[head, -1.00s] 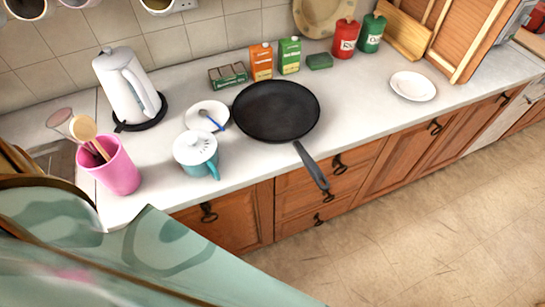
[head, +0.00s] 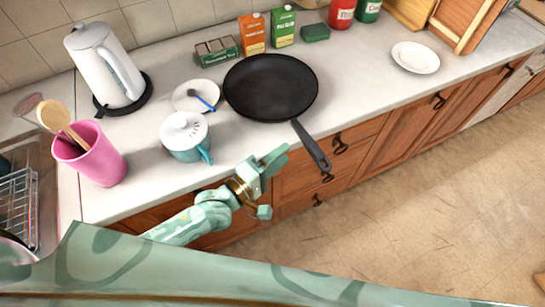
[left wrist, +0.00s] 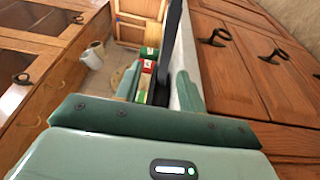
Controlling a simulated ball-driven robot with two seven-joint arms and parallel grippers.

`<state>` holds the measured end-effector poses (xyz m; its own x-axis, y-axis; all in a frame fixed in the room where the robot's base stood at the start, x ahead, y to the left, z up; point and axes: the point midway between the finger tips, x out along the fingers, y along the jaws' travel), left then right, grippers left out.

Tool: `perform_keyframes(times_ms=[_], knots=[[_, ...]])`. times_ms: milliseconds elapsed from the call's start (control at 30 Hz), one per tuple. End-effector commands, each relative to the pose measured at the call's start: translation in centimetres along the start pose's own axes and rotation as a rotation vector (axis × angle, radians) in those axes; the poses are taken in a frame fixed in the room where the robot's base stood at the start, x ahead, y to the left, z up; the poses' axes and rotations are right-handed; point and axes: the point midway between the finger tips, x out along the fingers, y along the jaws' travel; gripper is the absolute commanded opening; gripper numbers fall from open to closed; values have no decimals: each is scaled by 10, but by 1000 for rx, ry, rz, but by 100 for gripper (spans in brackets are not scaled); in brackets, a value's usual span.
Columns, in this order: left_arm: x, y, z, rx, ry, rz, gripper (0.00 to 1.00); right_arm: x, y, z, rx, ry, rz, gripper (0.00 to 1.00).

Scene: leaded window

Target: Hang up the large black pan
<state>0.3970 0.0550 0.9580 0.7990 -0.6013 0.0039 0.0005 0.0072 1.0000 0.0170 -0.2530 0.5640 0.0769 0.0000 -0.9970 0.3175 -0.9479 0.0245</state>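The large black pan (head: 270,88) lies flat on the white counter in the head view. Its grey handle (head: 311,146) points toward me and overhangs the counter's front edge. My left gripper (head: 276,182) is open and empty, in front of the cabinets, just left of and nearer than the handle, apart from it. In the left wrist view its fingers (left wrist: 158,90) stand apart, and the dark handle (left wrist: 173,40) shows beyond them, near the right finger. My right gripper is not in view. No hook or rack for the pan shows.
A teal lidded pot (head: 186,138) and a saucer (head: 182,97) stand left of the pan. A green carton (head: 283,27), an orange carton (head: 252,34) and a tea box (head: 216,51) stand behind it. A white plate (head: 415,57) lies right, with clear counter between.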

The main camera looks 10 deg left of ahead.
Motion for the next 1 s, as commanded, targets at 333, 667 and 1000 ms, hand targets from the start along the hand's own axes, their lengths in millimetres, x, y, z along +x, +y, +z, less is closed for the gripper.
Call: perform_keyframes(times_ms=[333,667,1000], knots=[[47,-4,-1,4,1,0,40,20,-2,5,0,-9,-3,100],[84,-1,-1,6,1,-2,40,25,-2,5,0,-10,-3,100],[93,-1,-1,7,0,-3,40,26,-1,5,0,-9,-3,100]])
